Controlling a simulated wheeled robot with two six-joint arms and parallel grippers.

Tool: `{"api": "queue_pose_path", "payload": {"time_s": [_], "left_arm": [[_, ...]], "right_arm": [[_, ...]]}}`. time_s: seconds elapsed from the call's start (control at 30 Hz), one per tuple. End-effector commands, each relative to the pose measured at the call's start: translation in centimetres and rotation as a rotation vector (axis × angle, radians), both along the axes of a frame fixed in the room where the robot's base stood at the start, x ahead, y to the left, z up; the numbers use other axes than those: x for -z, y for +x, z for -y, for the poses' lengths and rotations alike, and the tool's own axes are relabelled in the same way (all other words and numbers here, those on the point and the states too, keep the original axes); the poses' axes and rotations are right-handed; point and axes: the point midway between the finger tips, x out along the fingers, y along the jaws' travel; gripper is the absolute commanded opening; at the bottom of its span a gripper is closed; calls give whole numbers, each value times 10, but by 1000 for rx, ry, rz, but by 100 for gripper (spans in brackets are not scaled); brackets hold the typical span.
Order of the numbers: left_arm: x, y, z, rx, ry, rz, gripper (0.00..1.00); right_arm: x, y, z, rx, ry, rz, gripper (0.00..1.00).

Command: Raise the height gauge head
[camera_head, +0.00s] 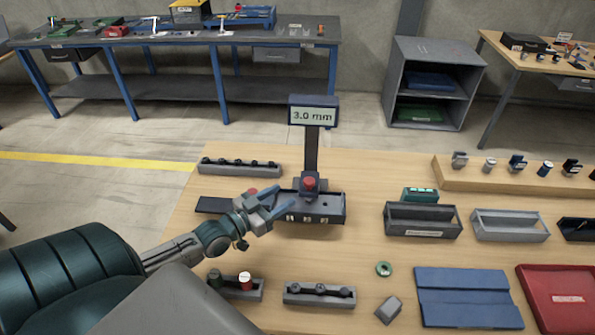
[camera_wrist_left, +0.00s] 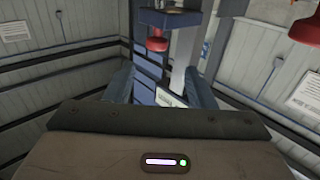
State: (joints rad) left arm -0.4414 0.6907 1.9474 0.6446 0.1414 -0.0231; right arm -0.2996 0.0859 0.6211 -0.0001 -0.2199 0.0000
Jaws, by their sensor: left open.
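The height gauge has a dark upright column (camera_head: 312,150) on a grey base (camera_head: 322,206), with a display (camera_head: 313,115) reading 3.0 mm on top. Its head with a red knob (camera_head: 309,184) sits low on the column, close above the base. My left gripper (camera_head: 283,201) is open and empty, just left of the head, its blue fingers pointing toward it. In the left wrist view the red knob (camera_wrist_left: 157,43) and the column (camera_wrist_left: 184,60) show ahead of and above the open fingers (camera_wrist_left: 160,88). My right gripper is out of view.
A rack with dark pegs (camera_head: 240,167) stands behind left. Two small peg blocks (camera_head: 318,295) lie in front, with a green ring (camera_head: 384,268) and a grey block (camera_head: 388,309) to their right. Bins (camera_head: 422,221), a blue mat (camera_head: 466,297) and a red tray (camera_head: 560,285) fill the right.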

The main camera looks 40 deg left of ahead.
Motion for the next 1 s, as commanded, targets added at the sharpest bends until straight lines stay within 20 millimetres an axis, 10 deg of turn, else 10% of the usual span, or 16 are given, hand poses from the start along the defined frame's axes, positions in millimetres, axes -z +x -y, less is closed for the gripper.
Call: {"api": "queue_pose_path", "payload": {"time_s": [0.53,1.0], "left_arm": [[4,78,19,0,-2,6,50],[0,101,24,0,1,0,50]], "right_arm": [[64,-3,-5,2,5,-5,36],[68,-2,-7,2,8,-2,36]]}}
